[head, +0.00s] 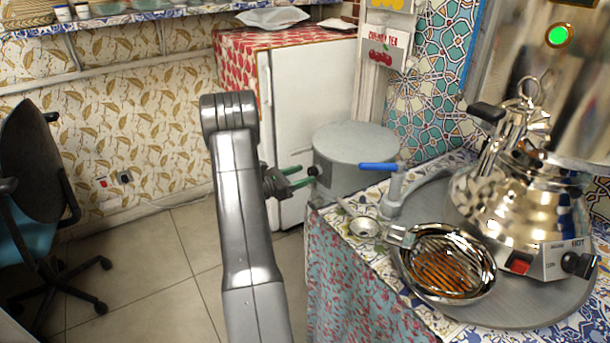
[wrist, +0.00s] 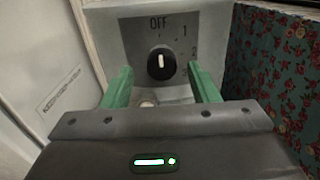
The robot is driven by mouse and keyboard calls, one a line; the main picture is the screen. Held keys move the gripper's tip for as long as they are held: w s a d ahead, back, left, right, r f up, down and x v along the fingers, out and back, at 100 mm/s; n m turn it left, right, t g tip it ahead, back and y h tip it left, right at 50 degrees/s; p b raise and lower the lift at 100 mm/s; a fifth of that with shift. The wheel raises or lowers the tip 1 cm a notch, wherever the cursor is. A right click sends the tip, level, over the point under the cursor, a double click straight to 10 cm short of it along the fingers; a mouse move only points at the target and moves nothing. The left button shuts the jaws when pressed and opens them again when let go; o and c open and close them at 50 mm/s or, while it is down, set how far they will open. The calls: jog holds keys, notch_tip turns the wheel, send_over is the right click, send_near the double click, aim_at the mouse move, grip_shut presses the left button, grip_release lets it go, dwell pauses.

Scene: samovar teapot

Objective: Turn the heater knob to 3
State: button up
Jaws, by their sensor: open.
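The heater knob (wrist: 161,63) is round and black with a white mark. The mark stands upright, pointing at OFF on the grey panel (wrist: 140,30). The numbers 1, 2 and 3 run down the panel to the right of the knob; the 3 is close to the right finger. My gripper (wrist: 160,72) is open, with one green finger on each side of the knob and a gap to it on both sides. In the head view, my gripper (head: 302,177) is at the left side of the grey round heater (head: 355,145), by the small dark knob (head: 313,171). Contact is not visible.
A white fridge (head: 312,95) stands behind the heater. The counter with a patterned cloth (head: 350,270) is close on the right, holding a metal samovar (head: 520,205) and a strainer bowl (head: 445,265). A chair (head: 35,170) stands at the left. The tiled floor (head: 150,260) between is clear.

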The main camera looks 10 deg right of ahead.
jog(key=shift+x, duration=0.95)
jog(key=shift+s, duration=0.1)
jog(key=shift+c, duration=0.2)
jog(key=c, duration=0.9)
